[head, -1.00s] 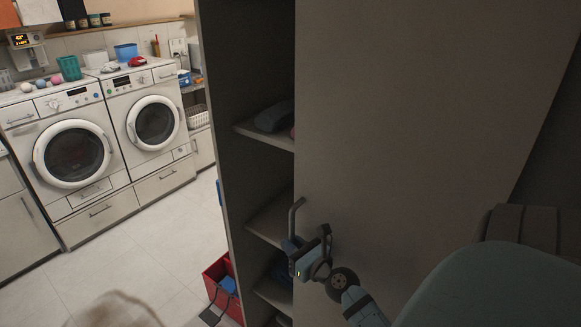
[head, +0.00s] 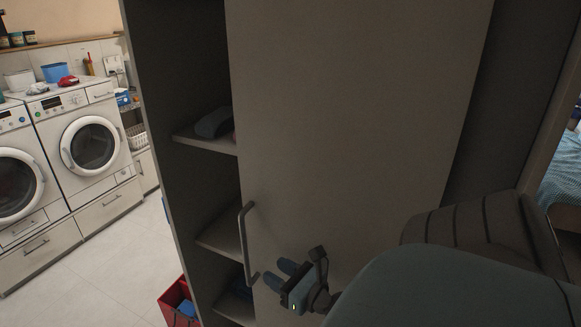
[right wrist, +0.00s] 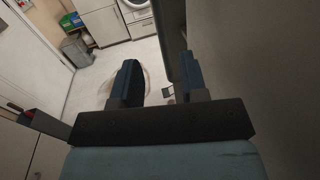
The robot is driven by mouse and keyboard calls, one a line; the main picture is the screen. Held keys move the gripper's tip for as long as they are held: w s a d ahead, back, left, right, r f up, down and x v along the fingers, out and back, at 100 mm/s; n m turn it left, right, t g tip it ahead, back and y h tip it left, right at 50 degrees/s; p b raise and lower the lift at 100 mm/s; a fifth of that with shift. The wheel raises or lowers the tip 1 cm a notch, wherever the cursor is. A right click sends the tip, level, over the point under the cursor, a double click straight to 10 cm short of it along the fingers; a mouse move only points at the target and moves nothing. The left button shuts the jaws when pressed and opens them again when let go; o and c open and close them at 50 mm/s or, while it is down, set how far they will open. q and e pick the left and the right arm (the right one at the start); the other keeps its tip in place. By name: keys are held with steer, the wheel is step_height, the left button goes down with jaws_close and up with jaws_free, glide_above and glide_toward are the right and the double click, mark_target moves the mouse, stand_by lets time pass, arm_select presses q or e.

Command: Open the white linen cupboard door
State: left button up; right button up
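The white linen cupboard door (head: 345,120) looks grey in shadow and stands partly open in the head view. Shelves (head: 205,145) show in the gap to the left of its edge. Its bar handle (head: 243,240) is upright near the door's left edge. My right gripper (head: 280,277) is just right of the handle's lower end, near the door face, and the handle is not between its fingers. In the right wrist view the two fingers (right wrist: 158,82) are spread with nothing between them. My left gripper is not in view.
White washing machines (head: 90,143) stand at the far left, with light tiled floor (head: 110,255) in front. A red crate (head: 177,300) sits on the floor by the cupboard's lower left side. A blue striped cloth (head: 562,165) shows at the right edge.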

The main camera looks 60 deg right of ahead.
arm_select(q)
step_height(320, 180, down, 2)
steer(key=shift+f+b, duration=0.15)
steer(key=shift+b, duration=0.6)
arm_select(e)
steer(key=s, duration=0.3)
steer(key=shift+s+a, duration=0.2)
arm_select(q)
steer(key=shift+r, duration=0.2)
